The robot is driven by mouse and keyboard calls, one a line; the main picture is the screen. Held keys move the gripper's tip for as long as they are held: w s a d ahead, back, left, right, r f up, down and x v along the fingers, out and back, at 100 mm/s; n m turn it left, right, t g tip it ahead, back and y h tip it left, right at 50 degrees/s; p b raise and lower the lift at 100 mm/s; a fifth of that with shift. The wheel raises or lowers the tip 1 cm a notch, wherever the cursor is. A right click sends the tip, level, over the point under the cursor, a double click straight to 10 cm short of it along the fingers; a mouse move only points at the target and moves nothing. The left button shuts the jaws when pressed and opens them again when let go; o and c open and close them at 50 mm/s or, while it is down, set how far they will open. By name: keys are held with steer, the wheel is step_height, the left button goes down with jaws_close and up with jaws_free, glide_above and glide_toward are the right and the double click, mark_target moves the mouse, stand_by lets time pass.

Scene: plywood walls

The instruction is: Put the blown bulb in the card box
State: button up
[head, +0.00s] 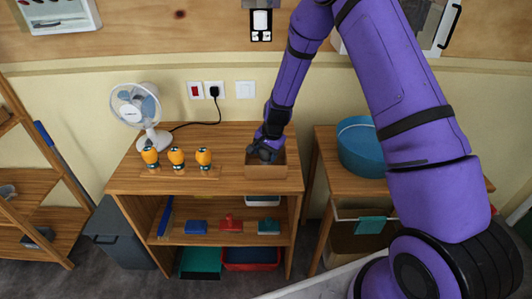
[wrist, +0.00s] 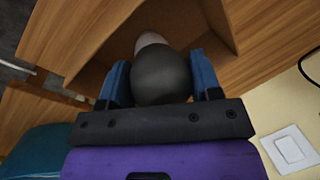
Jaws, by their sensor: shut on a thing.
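The blown bulb (wrist: 160,75) is dark grey and rounded, with a paler end pointing away from me in the wrist view. My gripper (wrist: 160,80) is shut on it, a blue finger on each side. In the head view my gripper (head: 264,153) is low over the open card box (head: 265,173), at the right end of the wooden bench. The brown walls of the box also show around the bulb in the wrist view (wrist: 92,38). The bulb's far end is at or inside the box mouth; I cannot tell whether it touches the bottom.
Three orange bulbs (head: 176,158) stand in a row on a wooden strip left of the box. A fan (head: 138,108) stands behind them. A blue round tub (head: 361,147) sits on the stand to the right. The bench top (head: 233,140) between is mostly clear.

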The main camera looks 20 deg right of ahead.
steer(key=shift+f, duration=0.15)
steer(key=o, duration=0.9)
steer(key=shift+o, duration=0.2)
steer(key=s+d+r+n, duration=0.1)
steer(key=s+r, duration=0.2)
steer(key=r, duration=0.5)
steer(key=s+d+r+n+t, duration=0.1)
steer(key=s+r, duration=0.1)
steer(key=r, duration=0.7)
steer(key=s+d+r+n, duration=0.1)
steer(key=s+r, duration=0.2)
steer(key=r, duration=0.5)
steer(key=s+d+r+n, duration=0.1)
steer(key=s+r+n, duration=0.1)
steer(key=s+r, duration=0.3)
steer(key=s+d+r+n+t+h, duration=0.1)
steer(key=s+r, duration=0.5)
steer(key=s, duration=0.8)
steer(key=s+d+r+n+t, duration=0.1)
steer(key=s+r, duration=0.4)
steer(key=s, duration=0.5)
steer(key=shift+s+d+r+n+h, duration=0.2)
steer(key=shift+d+n+h, duration=0.25)
steer(key=shift+n, duration=0.65)
